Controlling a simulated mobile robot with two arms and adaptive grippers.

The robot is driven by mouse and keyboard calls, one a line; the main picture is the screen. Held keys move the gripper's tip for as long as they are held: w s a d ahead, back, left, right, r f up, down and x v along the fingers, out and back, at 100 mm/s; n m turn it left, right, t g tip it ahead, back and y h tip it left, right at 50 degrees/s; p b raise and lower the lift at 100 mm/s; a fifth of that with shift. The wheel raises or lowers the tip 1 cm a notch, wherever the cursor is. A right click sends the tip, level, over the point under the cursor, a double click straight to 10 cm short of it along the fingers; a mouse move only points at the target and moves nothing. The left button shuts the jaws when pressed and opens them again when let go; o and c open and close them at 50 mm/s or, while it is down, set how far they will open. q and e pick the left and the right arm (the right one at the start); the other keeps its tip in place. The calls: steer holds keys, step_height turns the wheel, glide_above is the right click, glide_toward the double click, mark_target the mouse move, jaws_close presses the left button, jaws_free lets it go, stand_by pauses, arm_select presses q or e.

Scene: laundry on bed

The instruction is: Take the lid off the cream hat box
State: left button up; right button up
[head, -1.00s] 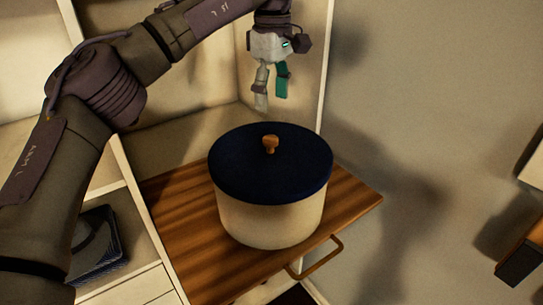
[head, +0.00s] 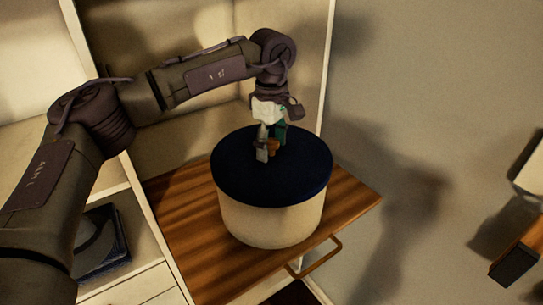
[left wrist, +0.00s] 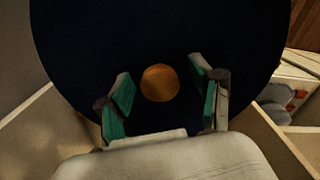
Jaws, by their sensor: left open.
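The cream hat box (head: 268,222) stands upright on a wooden pull-out board. Its round dark blue lid (head: 308,172) sits on top and also fills much of the left wrist view (left wrist: 220,35). A small wooden knob (head: 273,147) stands at the lid's middle; in the left wrist view the knob (left wrist: 160,83) lies between the fingers. My left gripper (head: 270,148) points down over the lid, open, with its fingers on either side of the knob. In the left wrist view the fingers (left wrist: 160,95) appear apart from the knob. My right gripper is not in view.
The wooden board (head: 178,225) has a curved handle (head: 320,260) at its front. A shelf at left holds a dark stack (head: 100,245). Cabinet walls stand behind and left of the box. Another dark-ended wooden piece (head: 515,262) shows at far right.

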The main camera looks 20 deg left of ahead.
mark_target(272, 141)
arm_select(q)
jaws_close()
steer(key=shift+r, duration=0.1)
steer(key=shift+r+b, duration=0.3)
steer(key=shift+r, duration=0.15)
step_height(272, 141, up, 3)
steer(key=shift+f+b, duration=0.1)
steer(key=shift+b, duration=0.5)
steer(key=s+d+r+b, duration=0.2)
steer(key=s+d+r, duration=0.3)
steer(key=d, duration=0.5)
steer(key=shift+d+r+b, duration=0.25)
steer(key=shift+r+b, duration=0.1)
steer(key=shift+r, duration=0.75)
